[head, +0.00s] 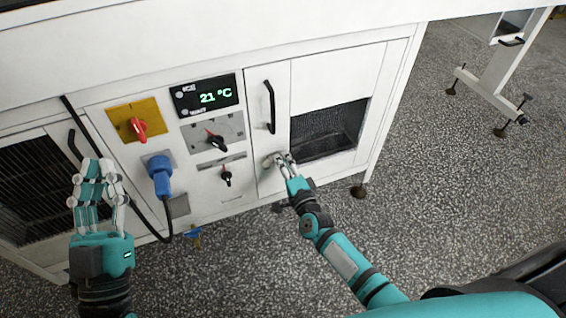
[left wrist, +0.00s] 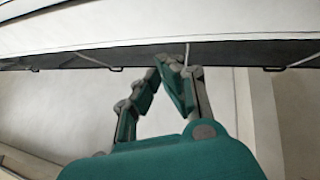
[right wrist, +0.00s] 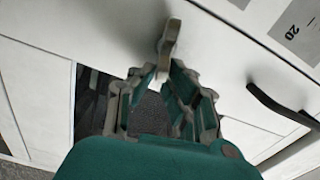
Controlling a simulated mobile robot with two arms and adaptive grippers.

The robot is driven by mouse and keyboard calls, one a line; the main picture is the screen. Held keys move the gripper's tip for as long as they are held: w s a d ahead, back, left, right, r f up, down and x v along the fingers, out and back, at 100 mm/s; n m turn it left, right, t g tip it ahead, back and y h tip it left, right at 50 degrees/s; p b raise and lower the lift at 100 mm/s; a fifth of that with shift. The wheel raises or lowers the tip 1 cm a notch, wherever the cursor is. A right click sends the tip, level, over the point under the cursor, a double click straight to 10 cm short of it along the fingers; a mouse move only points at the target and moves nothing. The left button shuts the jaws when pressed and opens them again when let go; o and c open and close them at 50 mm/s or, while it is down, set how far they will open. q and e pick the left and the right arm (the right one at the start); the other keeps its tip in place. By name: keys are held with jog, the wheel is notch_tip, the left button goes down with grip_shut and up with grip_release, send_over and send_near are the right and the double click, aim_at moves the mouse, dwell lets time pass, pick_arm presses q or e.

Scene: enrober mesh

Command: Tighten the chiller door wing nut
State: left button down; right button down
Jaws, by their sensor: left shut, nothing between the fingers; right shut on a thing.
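The wing nut (head: 270,161) is a small grey-beige knob low on the white chiller door (head: 262,135), below its black handle (head: 270,108). My right gripper (head: 284,163) is shut on the wing nut, with its fingertips at the door face. In the right wrist view the wing of the nut (right wrist: 169,42) sticks out between the fingertips (right wrist: 160,78), and the fingers hide its lower part. My left gripper (head: 98,168) is shut and empty, raised in front of the cabinet's left part. Its fingertips meet in the left wrist view (left wrist: 170,64).
A control panel holds a 21 °C display (head: 204,95), a red switch (head: 138,128), black knobs (head: 217,142) and a blue plug (head: 160,174) with a hanging black cable. A dark mesh opening (head: 330,130) lies right of the door.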

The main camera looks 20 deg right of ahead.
pick_arm(q)
jog(key=shift+s+a+r+t+h+b, duration=0.1)
jog(key=shift+s+r+t+h+b, duration=0.3)
jog(key=shift+s+r+t, duration=0.65)
pick_arm(e)
jog(key=shift+s+d+f+m, duration=0.15)
jog(key=shift+f+m, duration=0.25)
jog(key=shift+m, duration=0.4)
pick_arm(q)
jog(key=shift+r, duration=0.15)
pick_arm(e)
jog(key=c, duration=1.4)
grip_release()
jog(key=shift+o, duration=0.2)
jog(key=shift+r, duration=0.1)
pick_arm(q)
jog(key=shift+w, duration=0.1)
pick_arm(e)
jog(key=s, duration=1.1)
jog(key=shift+s+d, duration=0.15)
jog(key=shift+s, duration=0.25)
